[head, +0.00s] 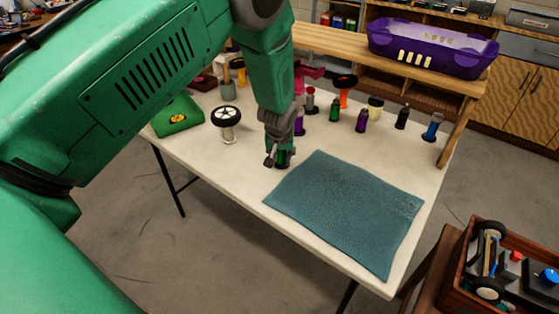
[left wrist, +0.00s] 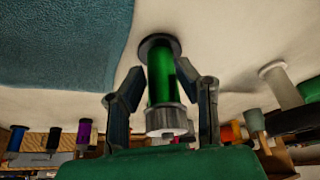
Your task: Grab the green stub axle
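The green stub axle (left wrist: 161,80) stands on the table between the two fingers of my left gripper (left wrist: 160,88). It is a green cylinder with a dark round flange at one end and a pale grey cap at the other. The fingers are on either side of it, with a narrow gap showing on the left; contact on the right is unclear. In the head view my left gripper (head: 277,157) points down at the table, and the green axle (head: 283,158) is partly hidden behind it. My right gripper is not in view.
A blue-grey mat (head: 345,210) lies just right of the gripper. A white-wheeled part (head: 226,122) and a green pouch (head: 178,117) are to the left. Behind stand several coloured cylinders, including another green one (head: 334,110) and a purple one (head: 362,120).

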